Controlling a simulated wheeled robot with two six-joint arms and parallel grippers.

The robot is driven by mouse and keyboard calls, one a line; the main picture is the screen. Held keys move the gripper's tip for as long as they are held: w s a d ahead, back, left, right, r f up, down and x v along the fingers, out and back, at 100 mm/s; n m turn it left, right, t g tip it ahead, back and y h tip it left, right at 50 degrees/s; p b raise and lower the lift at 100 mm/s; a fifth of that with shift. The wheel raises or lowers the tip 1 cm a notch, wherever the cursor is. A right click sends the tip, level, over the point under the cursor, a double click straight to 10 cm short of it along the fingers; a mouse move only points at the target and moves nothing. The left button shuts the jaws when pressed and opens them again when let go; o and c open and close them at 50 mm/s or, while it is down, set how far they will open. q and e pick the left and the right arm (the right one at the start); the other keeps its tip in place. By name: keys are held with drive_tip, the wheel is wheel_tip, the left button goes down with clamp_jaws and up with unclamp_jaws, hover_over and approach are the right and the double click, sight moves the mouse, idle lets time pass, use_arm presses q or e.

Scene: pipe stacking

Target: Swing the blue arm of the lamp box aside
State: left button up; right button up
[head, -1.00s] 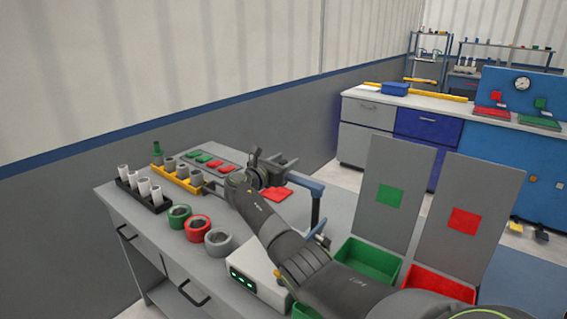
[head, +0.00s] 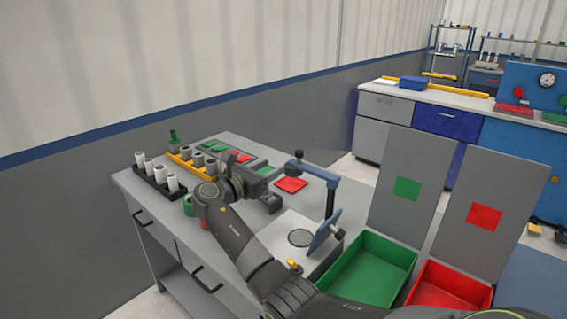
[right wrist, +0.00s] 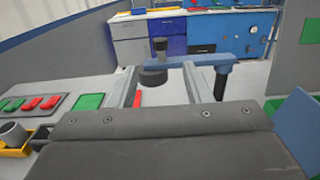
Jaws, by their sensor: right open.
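The lamp box (head: 318,262) is pale, with a dark round disc (head: 301,237) on top, and is partly hidden by my right arm. Its blue arm (head: 318,170) runs left from the top of a dark post (head: 330,203) and ends in a dark head (head: 298,154). My right gripper (head: 280,188) is open and empty, just left of the post and below the blue arm in the picture. In the right wrist view, the dark head (right wrist: 154,76) shows between the open fingers, and the blue arm (right wrist: 207,62) crosses near the right fingertip. I cannot tell whether they touch. My left gripper is out of view.
A blue tilted plate (head: 325,229) stands by the post. A green bin (head: 372,268) and a red bin (head: 448,288) lie at right, with tall grey panels behind. Pipe racks (head: 155,185) stand at the table's left. Red and green rings are mostly behind my arm.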

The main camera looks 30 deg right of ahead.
drive_tip(key=shift+v, duration=1.85)
